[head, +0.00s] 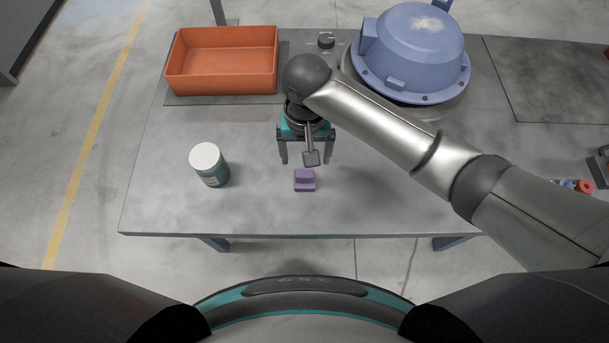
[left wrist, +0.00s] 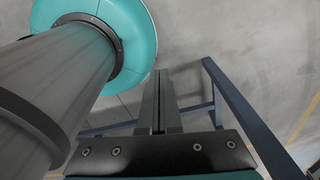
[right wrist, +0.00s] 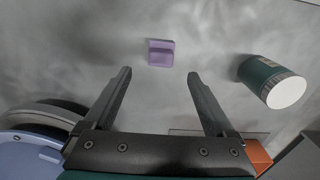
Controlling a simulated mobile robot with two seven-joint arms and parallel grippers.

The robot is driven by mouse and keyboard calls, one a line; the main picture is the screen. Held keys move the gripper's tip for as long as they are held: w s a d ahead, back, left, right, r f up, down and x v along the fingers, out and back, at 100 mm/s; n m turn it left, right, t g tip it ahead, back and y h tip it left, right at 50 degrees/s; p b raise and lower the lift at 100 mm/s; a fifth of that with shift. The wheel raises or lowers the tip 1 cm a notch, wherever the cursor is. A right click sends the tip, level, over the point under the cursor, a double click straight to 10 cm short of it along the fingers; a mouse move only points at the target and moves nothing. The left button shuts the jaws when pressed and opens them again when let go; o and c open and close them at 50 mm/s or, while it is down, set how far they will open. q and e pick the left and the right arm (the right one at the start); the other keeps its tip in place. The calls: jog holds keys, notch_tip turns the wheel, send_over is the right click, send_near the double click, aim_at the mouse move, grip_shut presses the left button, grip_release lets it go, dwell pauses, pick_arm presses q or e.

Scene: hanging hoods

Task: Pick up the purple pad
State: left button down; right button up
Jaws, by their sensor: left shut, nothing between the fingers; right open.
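The purple pad (head: 304,180) is a small block with a raised part, lying on the grey table near its front middle. In the right wrist view the purple pad (right wrist: 161,53) lies beyond the fingertips, roughly centred between them. My right gripper (head: 306,162) is open and empty, pointing toward the pad from behind it, and it also shows in the right wrist view (right wrist: 158,75). The fingers are apart from the pad. My left gripper (left wrist: 162,75) is shut and empty in the left wrist view, beside a blue table leg and above the floor. It is not seen in the head view.
A white-lidded green jar (head: 209,165) stands left of the pad. An orange bin (head: 222,85) is at the back left. A blue domed hood (head: 420,50) sits at the back right. Red items (head: 582,186) lie at the right edge. The table (head: 170,212) is clear around the pad.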

aim_at(304, 172)
notch_tip(304, 172, down, 3)
jog(key=shift+f+b, duration=0.15)
jog(key=shift+b, duration=0.15)
jog(key=shift+w+f, duration=0.1)
jog(key=shift+f, duration=0.75)
notch_tip(304, 172, down, 4)
jog(key=shift+w+a+f+b, duration=0.1)
jog(key=shift+f+b, duration=0.05)
jog(key=shift+b, duration=0.6)
pick_arm(q)
jog(key=shift+w+f, duration=0.45)
jog(key=shift+f, duration=0.15)
jog(key=shift+w+f, duration=0.4)
jog(key=shift+f, duration=0.2)
pick_arm(e)
jog(key=c, duration=0.4)
pick_arm(q)
jog(key=shift+s, duration=0.25)
pick_arm(e)
grip_shut()
